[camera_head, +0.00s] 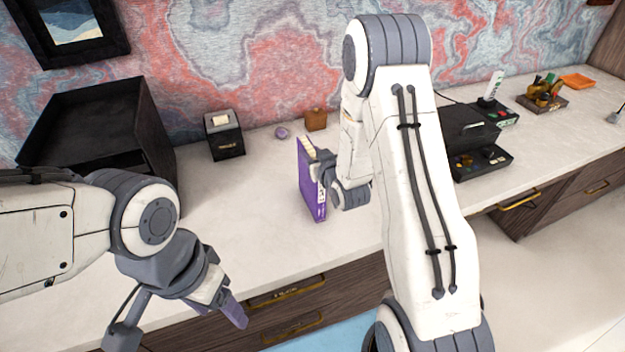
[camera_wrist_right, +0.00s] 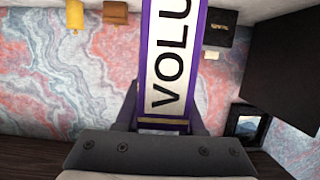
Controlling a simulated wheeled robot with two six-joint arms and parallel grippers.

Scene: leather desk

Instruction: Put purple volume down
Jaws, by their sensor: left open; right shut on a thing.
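The purple volume (camera_head: 310,183) is upright, slightly tilted, over the front part of the white desk top (camera_head: 235,205). My right gripper (camera_head: 326,172) is shut on it from the right side. I cannot tell whether its lower edge touches the desk. In the right wrist view its white spine (camera_wrist_right: 170,65) with purple borders and the letters "VOLU" stands between the two fingers (camera_wrist_right: 165,115). My left gripper (camera_head: 225,306) is open and empty, low at the left, in front of the drawers and away from the volume.
A black open box (camera_head: 100,125) stands at the left and a small dark dispenser (camera_head: 224,135) behind. A purple ball (camera_head: 282,133) and a brown block (camera_head: 316,120) lie near the wall. A black machine (camera_head: 470,135) is at the right. Desk left of the volume is clear.

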